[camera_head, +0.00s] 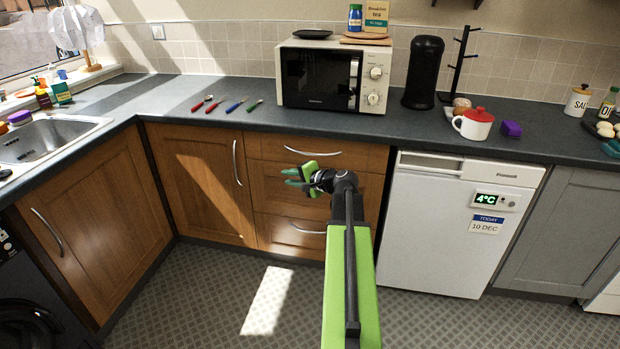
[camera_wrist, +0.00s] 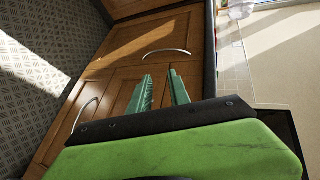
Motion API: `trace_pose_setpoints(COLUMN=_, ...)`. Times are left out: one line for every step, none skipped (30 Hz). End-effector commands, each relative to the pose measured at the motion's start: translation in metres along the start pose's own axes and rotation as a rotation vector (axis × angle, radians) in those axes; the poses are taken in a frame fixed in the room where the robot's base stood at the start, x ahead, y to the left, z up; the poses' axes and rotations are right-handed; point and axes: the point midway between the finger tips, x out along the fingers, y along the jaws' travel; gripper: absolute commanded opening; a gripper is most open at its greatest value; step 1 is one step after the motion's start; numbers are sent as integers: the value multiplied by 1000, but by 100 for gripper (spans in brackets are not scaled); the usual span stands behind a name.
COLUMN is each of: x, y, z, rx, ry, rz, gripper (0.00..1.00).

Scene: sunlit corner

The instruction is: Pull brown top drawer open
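The brown top drawer (camera_head: 345,157) is closed, flush under the dark worktop in the head view. Its curved metal handle (camera_head: 313,152) runs across its front. My gripper (camera_head: 292,177) is in front of the drawer stack, lower than this handle, its green fingers pointing left. It appears clear of the handle. In the wrist view the two fingers (camera_wrist: 162,88) stand apart with nothing between them, so it is open. That view is turned on its side, and I cannot make out the top drawer's handle there.
Below are a middle drawer and a bottom drawer with a handle (camera_head: 308,229). To the left is a wooden cupboard door with an upright handle (camera_head: 236,162); a white appliance (camera_head: 450,225) stands right. A microwave (camera_head: 331,77) sits above. The patterned floor (camera_head: 210,295) is clear.

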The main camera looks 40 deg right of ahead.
Motion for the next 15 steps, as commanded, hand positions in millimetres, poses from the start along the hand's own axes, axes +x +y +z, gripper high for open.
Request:
trace_pose_setpoints(x=-17, y=23, z=-49, rx=76, ry=84, rz=-65, gripper=23)
trace_pose_setpoints(x=-30, y=25, z=-70, rx=113, ry=124, rz=-100, gripper=23)
trace_pose_setpoints(x=-46, y=27, z=-93, rx=155, ry=168, rz=-140, gripper=23)
trace_pose_setpoints(x=-55, y=29, z=-107, rx=180, ry=193, rz=-165, gripper=23)
trace_pose_setpoints(x=-64, y=30, z=-118, rx=201, ry=215, rz=-185, gripper=23)
trace_pose_setpoints(x=-72, y=30, z=-129, rx=221, ry=236, rz=-205, gripper=23)
trace_pose_setpoints(x=-78, y=30, z=-134, rx=232, ry=247, rz=-216, gripper=23)
trace_pose_setpoints(x=-81, y=30, z=-138, rx=239, ry=254, rz=-223, gripper=23)
trace_pose_setpoints(x=-83, y=30, z=-140, rx=244, ry=260, rz=-229, gripper=23)
trace_pose_setpoints(x=-84, y=29, z=-141, rx=246, ry=261, rz=-231, gripper=23)
trace_pose_setpoints(x=-84, y=28, z=-141, rx=246, ry=262, rz=-231, gripper=23)
trace_pose_setpoints(x=-83, y=27, z=-141, rx=245, ry=261, rz=-231, gripper=23)
trace_pose_setpoints(x=-81, y=27, z=-142, rx=245, ry=260, rz=-230, gripper=23)
trace_pose_setpoints(x=-79, y=27, z=-143, rx=245, ry=260, rz=-230, gripper=23)
trace_pose_setpoints(x=-74, y=26, z=-144, rx=244, ry=259, rz=-229, gripper=23)
